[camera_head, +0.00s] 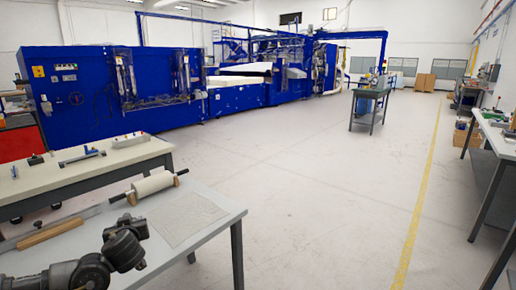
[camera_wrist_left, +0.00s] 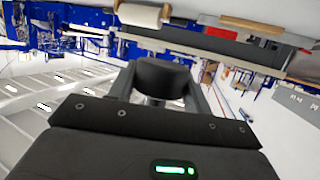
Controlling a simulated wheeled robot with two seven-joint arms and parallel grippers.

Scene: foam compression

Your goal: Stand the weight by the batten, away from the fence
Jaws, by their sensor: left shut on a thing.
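My left gripper (camera_wrist_left: 160,95) is shut on a dark round weight (camera_wrist_left: 162,78), which sits between its two fingers in the left wrist view. A long grey strip (camera_head: 92,211), perhaps the fence, runs behind the batten. My right gripper is not in view.
A pale roller (camera_head: 153,185) with dark handles rests in wooden supports on the near table (camera_head: 210,240). A thin grey sheet (camera_head: 187,219) lies right of it. Another bench (camera_head: 110,157) with small tools stands behind. Open floor lies to the right.

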